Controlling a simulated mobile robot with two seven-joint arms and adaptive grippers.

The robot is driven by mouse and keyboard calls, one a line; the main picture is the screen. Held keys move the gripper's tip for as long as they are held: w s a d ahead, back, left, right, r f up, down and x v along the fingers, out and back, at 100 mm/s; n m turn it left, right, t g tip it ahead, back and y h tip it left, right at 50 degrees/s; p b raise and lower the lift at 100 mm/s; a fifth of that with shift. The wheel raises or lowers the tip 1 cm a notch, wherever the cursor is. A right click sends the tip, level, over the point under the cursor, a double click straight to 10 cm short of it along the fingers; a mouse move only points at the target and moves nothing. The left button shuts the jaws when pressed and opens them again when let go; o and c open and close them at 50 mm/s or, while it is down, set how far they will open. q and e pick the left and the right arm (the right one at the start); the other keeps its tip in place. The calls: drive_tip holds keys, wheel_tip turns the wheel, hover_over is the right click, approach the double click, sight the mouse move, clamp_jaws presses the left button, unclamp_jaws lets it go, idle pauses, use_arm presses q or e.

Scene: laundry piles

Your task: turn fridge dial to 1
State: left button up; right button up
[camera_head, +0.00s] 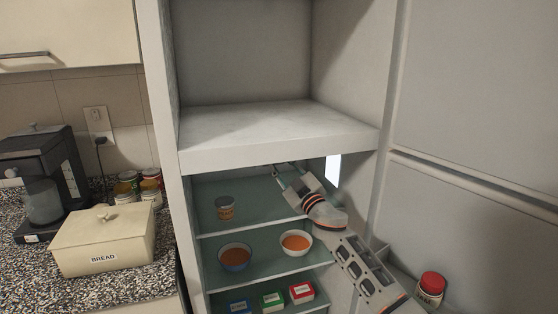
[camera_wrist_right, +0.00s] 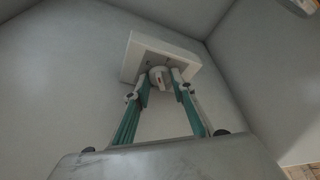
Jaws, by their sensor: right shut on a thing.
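The fridge dial (camera_wrist_right: 161,78) is a small round light knob on a pale box-shaped housing (camera_wrist_right: 137,55) on the fridge's inside ceiling, seen in the right wrist view. My right gripper (camera_wrist_right: 166,80) has its two green-sided fingers on either side of the dial, shut on it. In the head view my right gripper (camera_head: 283,176) reaches into the top of the fridge (camera_head: 215,190), above the upper shelf. The dial is hidden there by the cabinet edge. The dial's numbers are too small to read. My left gripper is not in view.
Fridge shelves hold a small jar (camera_head: 225,208), two bowls of orange food (camera_head: 235,257) (camera_head: 296,242) and several small boxes (camera_head: 301,292). A red-lidded jar (camera_head: 430,289) is on the door side at right. A bread box (camera_head: 103,238) and coffee machine (camera_head: 41,180) stand on the left counter.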

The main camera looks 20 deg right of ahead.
idle(0.3)
drive_tip(key=o, duration=1.1)
drive_tip(key=v, duration=1.2)
